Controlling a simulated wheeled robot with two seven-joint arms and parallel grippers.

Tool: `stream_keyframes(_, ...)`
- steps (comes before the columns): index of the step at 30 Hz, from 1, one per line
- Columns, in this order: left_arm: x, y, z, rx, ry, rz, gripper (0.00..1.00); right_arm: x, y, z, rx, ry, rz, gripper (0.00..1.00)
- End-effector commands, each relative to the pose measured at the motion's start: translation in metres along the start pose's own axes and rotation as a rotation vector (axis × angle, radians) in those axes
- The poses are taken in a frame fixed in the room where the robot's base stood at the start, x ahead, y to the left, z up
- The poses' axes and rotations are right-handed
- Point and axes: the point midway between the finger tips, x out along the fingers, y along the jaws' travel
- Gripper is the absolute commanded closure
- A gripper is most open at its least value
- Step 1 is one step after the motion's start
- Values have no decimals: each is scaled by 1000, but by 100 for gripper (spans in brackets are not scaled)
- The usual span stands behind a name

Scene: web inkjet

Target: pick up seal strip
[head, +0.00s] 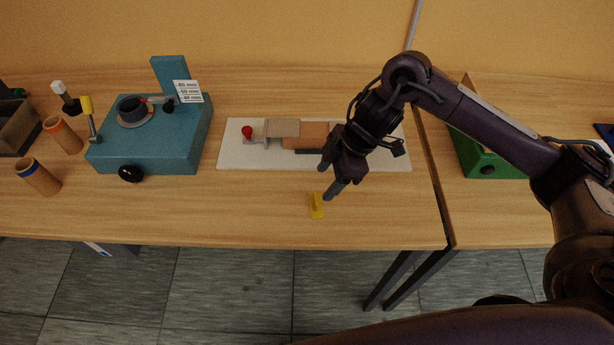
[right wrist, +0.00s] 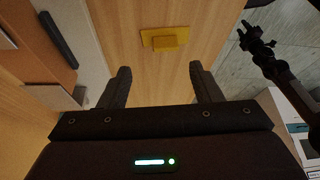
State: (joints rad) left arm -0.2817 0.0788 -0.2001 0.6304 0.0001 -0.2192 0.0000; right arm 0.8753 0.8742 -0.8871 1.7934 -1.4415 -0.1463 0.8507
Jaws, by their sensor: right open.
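The seal strip looks like a small yellow piece (head: 316,205) with a raised tab, lying flat on the wooden table near its front edge. In the right wrist view the yellow piece (right wrist: 165,39) lies beyond the fingertips, roughly centred between them. My right gripper (head: 327,183) is open and empty, above the table just behind and to the right of the yellow piece, apart from it. Its two fingers also show in the right wrist view (right wrist: 160,72). My left gripper is not seen in the head view.
A white board (head: 232,153) with a red-knobbed clamp and brown blocks lies behind the yellow piece. A teal machine (head: 150,150) and brown cylinders (head: 38,176) stand at left. A green object (head: 485,160) sits on the right table, past a seam. Table around the yellow piece is clear.

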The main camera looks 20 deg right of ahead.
Motion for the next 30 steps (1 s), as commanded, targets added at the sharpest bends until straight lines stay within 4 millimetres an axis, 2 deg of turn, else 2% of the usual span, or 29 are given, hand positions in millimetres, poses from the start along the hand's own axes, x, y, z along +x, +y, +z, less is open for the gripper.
stream_keyframes(3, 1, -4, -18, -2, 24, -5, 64, 0, -1, 6, 15, -14, -16, 42)
stream_keyframes(5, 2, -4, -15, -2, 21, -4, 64, 6, -2, 7, 16, -13, -20, 42)
stream_keyframes(12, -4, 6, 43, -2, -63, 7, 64, 32, -3, 7, 15, -13, -19, 42)
stream_keyframes(15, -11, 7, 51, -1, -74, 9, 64, 47, -4, 8, 15, -14, -20, 42)
stream_keyframes(19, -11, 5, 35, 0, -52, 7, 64, 66, -3, 9, 14, -13, -16, 42)
stream_keyframes(24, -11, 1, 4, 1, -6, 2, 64, 74, -3, 9, 12, -12, -14, 42)
stream_keyframes(28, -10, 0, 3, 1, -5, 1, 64, 74, -3, 9, 12, -12, -13, 42)
stream_keyframes(30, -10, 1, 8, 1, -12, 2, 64, 74, -3, 9, 12, -12, -13, 48)
